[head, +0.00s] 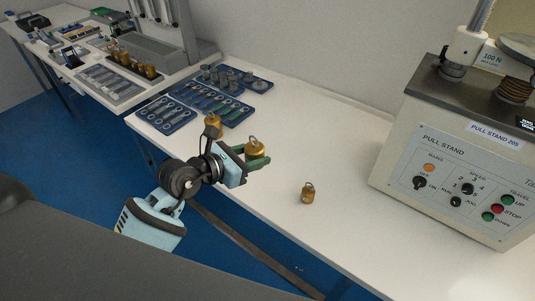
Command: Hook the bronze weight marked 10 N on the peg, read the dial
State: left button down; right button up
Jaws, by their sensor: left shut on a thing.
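My left gripper (258,163) is shut on a bronze weight (254,148) with a ring on top, above the table's left part. A second bronze weight (308,195) stands upright and alone on the white table, to the right of the gripper. A third bronze weight (212,122) stands by the blue trays, partly behind my left arm. Any marks on the weights are too small to read. I cannot make out a peg or a pointer dial for certain. My right gripper is not in view.
A pull stand (440,165) with knobs and buttons stands at the right, a small display (527,122) on top. Blue trays (165,116) of metal parts lie at the table's far left. A grey tester (152,55) stands beyond. The white table's (300,125) middle is clear.

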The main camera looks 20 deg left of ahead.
pick_arm(q)
jog(key=s+a+r+n+y, duration=0.1)
jog(key=s+a+r, duration=0.2)
jog(key=s+r, duration=0.2)
jog(key=shift+s+a+r+t, duration=0.2)
jog(key=shift+s+r+t, duration=0.1)
jog(key=shift+s, duration=0.55)
jog(key=shift+w+d, duration=0.1)
jog(key=shift+d, duration=0.1)
